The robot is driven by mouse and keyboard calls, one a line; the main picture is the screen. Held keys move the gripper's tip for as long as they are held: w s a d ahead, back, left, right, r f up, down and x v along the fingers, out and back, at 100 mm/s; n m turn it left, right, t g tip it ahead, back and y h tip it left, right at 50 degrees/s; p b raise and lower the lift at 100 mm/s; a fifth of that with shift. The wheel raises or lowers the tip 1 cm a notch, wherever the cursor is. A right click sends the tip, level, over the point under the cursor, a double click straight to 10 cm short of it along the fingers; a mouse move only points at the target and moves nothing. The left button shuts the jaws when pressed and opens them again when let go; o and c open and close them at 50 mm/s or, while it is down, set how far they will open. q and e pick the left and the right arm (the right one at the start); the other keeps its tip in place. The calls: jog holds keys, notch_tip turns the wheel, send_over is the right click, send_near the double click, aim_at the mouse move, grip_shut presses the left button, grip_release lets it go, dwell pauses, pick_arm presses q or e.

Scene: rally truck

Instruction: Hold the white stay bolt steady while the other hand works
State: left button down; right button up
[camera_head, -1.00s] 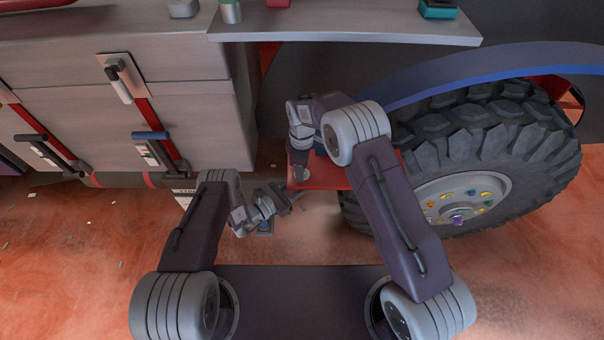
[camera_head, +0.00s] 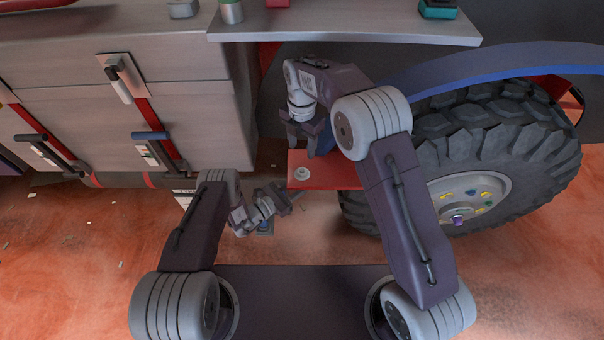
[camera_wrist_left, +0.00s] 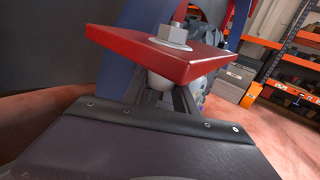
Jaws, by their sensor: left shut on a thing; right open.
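A red plate (camera_head: 325,178) juts out beside the big wheel. A pale nut on a round washer (camera_head: 302,173) sits on top of it; the nut also shows in the left wrist view (camera_wrist_left: 172,33). Under the plate, a rounded white end, seemingly the white stay bolt (camera_wrist_left: 158,82), shows at my left gripper's jaws (camera_wrist_left: 165,98). My left gripper (camera_head: 284,196) is shut on it from below, its contact partly hidden by the plate. My right gripper (camera_head: 302,136) is open above and behind the plate, apart from the nut.
The large tyre (camera_head: 490,150) stands right of the plate, under a blue fender arch (camera_head: 500,72). A grey drawer cabinet (camera_head: 170,120) stands at the left, and a shelf (camera_head: 345,25) overhangs at the back. Orange shelving (camera_wrist_left: 285,60) is far off.

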jog(key=s+a+r+m+y, duration=0.1)
jog(key=s+a+r+m, duration=0.25)
jog(key=r+m, duration=0.3)
jog(key=s+d+r+m+t, duration=0.1)
jog(key=s+d+r+m, duration=0.15)
jog(key=d+m, duration=0.3)
jog(key=s+d+r+m, duration=0.2)
jog(key=s+d+m, duration=0.25)
jog(key=d, duration=0.25)
jog(key=s+d+r+m, duration=0.1)
jog(key=s+d+m, duration=0.8)
jog(key=s+m, duration=0.3)
jog(key=shift+h, duration=0.4)
pick_arm(q)
jog(key=c, duration=0.9)
grip_release()
